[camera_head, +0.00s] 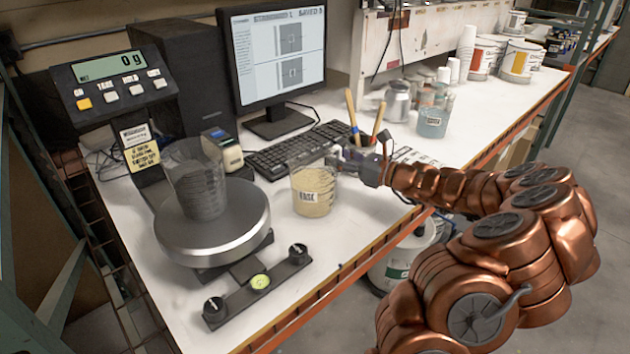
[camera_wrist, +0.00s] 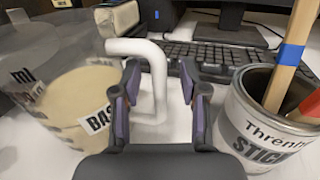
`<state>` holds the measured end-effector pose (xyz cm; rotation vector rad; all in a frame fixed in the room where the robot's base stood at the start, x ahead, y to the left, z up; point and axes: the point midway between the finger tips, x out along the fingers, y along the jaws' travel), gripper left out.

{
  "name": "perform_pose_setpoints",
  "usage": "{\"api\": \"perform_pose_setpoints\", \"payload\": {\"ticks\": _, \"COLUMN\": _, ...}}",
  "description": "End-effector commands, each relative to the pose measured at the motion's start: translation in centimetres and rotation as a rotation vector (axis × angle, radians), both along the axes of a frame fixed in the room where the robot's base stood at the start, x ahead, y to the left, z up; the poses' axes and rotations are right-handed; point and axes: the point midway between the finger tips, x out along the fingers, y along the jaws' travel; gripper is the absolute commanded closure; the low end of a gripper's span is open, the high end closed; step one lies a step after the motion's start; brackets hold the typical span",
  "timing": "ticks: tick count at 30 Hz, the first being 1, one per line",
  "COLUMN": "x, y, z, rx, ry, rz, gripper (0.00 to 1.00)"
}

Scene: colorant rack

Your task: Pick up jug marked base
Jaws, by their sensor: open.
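The jug marked base (camera_head: 314,190) is a clear jug with cream-coloured contents and a white label, upright on the white bench right of the scale. In the wrist view the jug (camera_wrist: 75,105) is at the left, and its white handle (camera_wrist: 157,80) stands between my gripper's fingers. My gripper (camera_head: 345,158) is at the jug's right side by the handle. In the wrist view my gripper (camera_wrist: 160,85) is open, with one finger on each side of the handle. I cannot tell whether either finger touches it.
A can of stir sticks (camera_wrist: 255,120) stands close at the right in the wrist view. A scale (camera_head: 215,225) bears an empty clear jug (camera_head: 195,185). A keyboard (camera_head: 295,148) and monitor (camera_head: 275,55) are behind. Bare bench lies in front of the base jug.

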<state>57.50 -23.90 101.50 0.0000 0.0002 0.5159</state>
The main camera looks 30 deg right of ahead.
Motion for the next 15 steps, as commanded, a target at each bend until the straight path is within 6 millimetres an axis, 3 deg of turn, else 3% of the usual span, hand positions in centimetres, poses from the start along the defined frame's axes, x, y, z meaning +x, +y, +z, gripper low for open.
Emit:
{"api": "perform_pose_setpoints", "payload": {"ticks": 2, "x": 0.0, "y": 0.01, "z": 0.0, "rx": 0.0, "ry": 0.0, "rz": 0.0, "gripper": 0.63}}
{"api": "perform_pose_setpoints", "payload": {"ticks": 12, "x": -0.01, "y": 0.03, "z": 0.01, "rx": 0.0, "ry": 0.0, "rz": 0.001, "gripper": 0.98}}
{"api": "perform_pose_setpoints", "payload": {"ticks": 15, "x": -0.01, "y": 0.02, "z": 0.02, "rx": 0.0, "ry": 0.0, "rz": 0.001, "gripper": 1.0}}
